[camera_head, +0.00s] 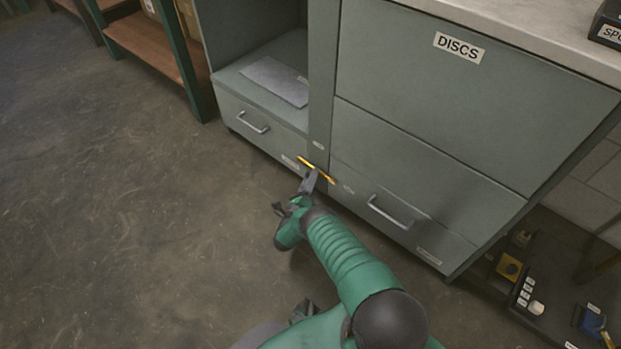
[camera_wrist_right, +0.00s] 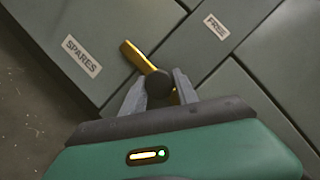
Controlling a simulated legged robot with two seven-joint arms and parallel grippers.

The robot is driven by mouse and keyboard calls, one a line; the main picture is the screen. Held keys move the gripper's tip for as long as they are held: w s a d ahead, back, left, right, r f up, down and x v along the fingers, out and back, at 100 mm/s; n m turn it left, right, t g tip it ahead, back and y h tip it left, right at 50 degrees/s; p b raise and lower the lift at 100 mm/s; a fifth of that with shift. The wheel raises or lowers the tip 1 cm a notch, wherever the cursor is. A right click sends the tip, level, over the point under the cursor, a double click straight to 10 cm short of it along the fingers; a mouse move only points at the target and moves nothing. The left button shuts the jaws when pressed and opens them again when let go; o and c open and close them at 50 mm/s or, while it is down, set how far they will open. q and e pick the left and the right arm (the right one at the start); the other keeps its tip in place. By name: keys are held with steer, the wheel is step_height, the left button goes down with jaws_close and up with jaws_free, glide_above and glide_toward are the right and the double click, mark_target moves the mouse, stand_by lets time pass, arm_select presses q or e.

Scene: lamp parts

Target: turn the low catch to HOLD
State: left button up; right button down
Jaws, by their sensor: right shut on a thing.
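The low catch is a yellow bar (camera_head: 304,160) low on the upright between two drawers. In the right wrist view the yellow bar (camera_wrist_right: 136,55) lies slanted, its upper end to the left, with a dark round hub (camera_wrist_right: 158,86) on it. My right gripper (camera_head: 313,177) is shut on the catch, its fingers either side of the hub in the wrist view (camera_wrist_right: 158,92). A FREE label (camera_wrist_right: 216,27) is to the upper right of the catch. A small label (camera_head: 318,145) above the catch is too small to read.
A SPARES label (camera_wrist_right: 81,56) is on the drawer left of the catch. The lower drawers have bar handles (camera_head: 253,122) and (camera_head: 391,213). A DISCS label (camera_head: 459,47) marks the upper right front. Small parts (camera_head: 535,305) sit at the lower right. The floor (camera_head: 120,220) on the left is clear.

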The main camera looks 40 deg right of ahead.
steer(key=shift+s+d+f, duration=0.1)
steer(key=shift+s+d, duration=0.05)
steer(key=shift+d, duration=0.05)
stand_by(0.3)
steer(key=c, duration=1.2)
jaws_free()
steer(key=shift+o, duration=1.3)
steer(key=shift+f, duration=0.1)
steer(key=shift+a, duration=0.1)
